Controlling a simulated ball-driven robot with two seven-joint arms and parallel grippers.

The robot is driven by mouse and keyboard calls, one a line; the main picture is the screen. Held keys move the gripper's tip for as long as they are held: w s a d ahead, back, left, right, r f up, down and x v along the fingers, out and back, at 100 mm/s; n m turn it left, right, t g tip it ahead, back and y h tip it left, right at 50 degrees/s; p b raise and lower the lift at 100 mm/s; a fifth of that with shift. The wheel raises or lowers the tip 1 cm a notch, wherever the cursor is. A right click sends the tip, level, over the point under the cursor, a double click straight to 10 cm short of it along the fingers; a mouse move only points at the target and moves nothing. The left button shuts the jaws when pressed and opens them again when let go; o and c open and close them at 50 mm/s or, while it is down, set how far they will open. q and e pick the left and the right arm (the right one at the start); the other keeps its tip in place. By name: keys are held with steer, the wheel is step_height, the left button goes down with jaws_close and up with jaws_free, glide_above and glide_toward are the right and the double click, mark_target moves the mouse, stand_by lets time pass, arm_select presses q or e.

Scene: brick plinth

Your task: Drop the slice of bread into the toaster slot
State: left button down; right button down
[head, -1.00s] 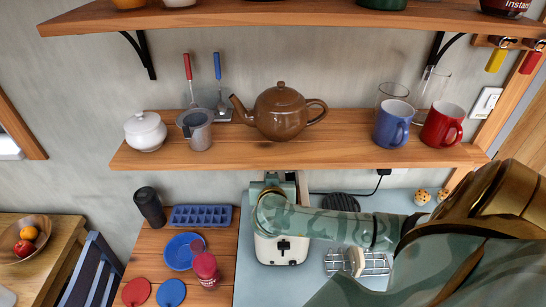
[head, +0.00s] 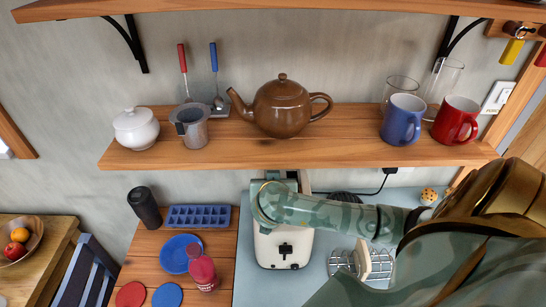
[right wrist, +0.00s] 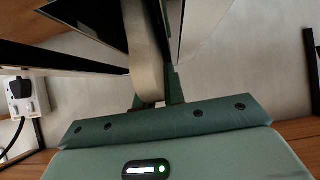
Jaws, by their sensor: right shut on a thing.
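The white toaster (head: 283,247) stands on the blue-grey counter below the shelf in the head view, its lever side facing me. My right arm passes over its top, hiding the slot area. My right gripper (right wrist: 151,55) shows in the right wrist view, shut on a pale slab, taken as the slice of bread (right wrist: 146,45), seen nearly edge-on between dark jaws. Whether the slice is above or inside the slot cannot be told. My left gripper is not in view.
A wire rack (head: 347,262) holding a pale slice stands right of the toaster. A wooden shelf (head: 340,152) with a brown teapot (head: 284,108) and mugs hangs behind. Blue plate (head: 180,254), red bottle (head: 203,272) and ice tray (head: 199,215) are at left.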

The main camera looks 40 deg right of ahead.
steer(key=shift+s+a+f, duration=0.1)
steer(key=c, duration=1.5)
jaws_free()
steer(key=shift+r, duration=0.2)
steer(key=p+v, duration=0.3)
steer(key=v, duration=0.9)
steer(key=shift+p, duration=0.4)
steer(key=shift+f, duration=0.1)
